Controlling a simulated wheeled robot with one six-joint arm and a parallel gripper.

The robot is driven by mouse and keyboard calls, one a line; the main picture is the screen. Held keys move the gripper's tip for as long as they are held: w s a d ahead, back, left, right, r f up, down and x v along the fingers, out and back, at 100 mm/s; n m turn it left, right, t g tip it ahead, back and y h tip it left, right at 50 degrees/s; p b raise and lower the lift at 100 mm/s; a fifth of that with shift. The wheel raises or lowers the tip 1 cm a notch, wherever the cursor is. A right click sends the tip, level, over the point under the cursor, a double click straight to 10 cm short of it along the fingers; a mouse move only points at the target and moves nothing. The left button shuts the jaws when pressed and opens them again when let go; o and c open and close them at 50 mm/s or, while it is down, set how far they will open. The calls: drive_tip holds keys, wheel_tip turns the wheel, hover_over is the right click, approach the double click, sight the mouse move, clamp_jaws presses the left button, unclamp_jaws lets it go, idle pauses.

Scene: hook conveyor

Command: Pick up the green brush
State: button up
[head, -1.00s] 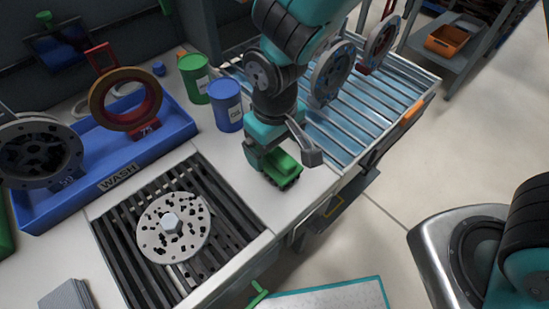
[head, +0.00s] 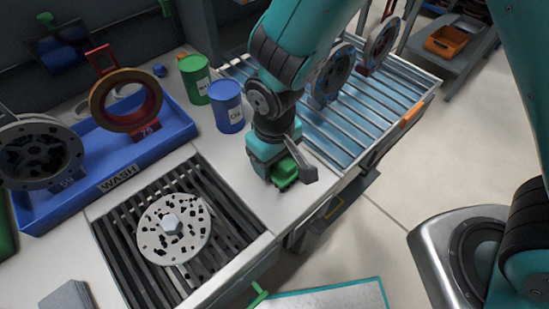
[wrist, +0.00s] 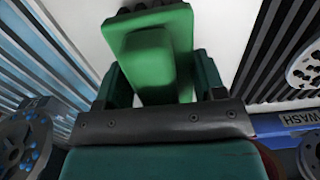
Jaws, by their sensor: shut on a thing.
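The green brush (head: 284,172) is at my gripper (head: 276,166), over the white counter to the right of the slatted grate. In the wrist view the brush (wrist: 150,50) is a green block with a raised green handle and dark bristles at its far edge. My gripper (wrist: 158,85) is shut on it, with one dark teal finger on each side. I cannot tell whether the bristles touch the counter.
A blue OIL can (head: 227,106) and a green can (head: 194,79) stand close behind my gripper. A spotted disc (head: 173,228) lies on the grate (head: 125,260). A blue WASH tray (head: 150,160) holds ring parts. A roller conveyor (head: 375,110) with discs is at the right.

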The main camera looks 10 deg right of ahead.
drive_tip(key=shift+r, duration=0.1)
wheel_tip(320, 180, up, 20)
drive_tip(key=p, duration=0.1)
